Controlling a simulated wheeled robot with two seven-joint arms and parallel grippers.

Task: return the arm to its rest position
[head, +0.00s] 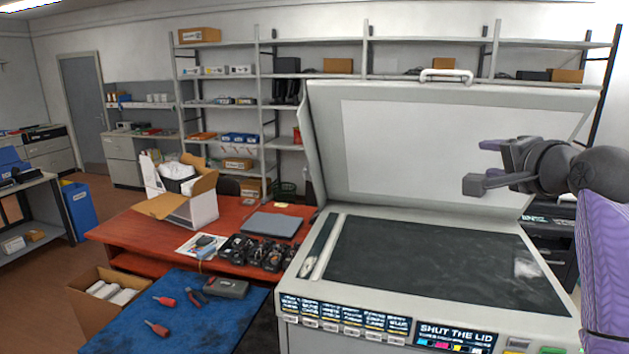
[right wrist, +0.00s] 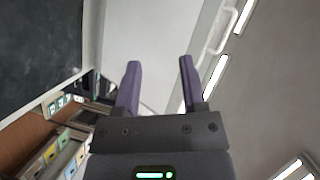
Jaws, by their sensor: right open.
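My right gripper (head: 482,165) is raised in front of the open lid of the copier, at the right of the head view. Its two purple-tipped fingers are spread apart, and nothing is between them; they also show in the right wrist view (right wrist: 160,65). My right arm (head: 606,250) comes up from the right edge, with a purple sleeve. My left gripper and left arm are out of view.
The copier lid (head: 450,140) stands up above the dark glass (head: 430,262). A red table (head: 130,232) with an open carton (head: 195,208) and black cartridges (head: 258,252) stands left. A blue mat (head: 200,325) holds tools. Shelves line the back wall.

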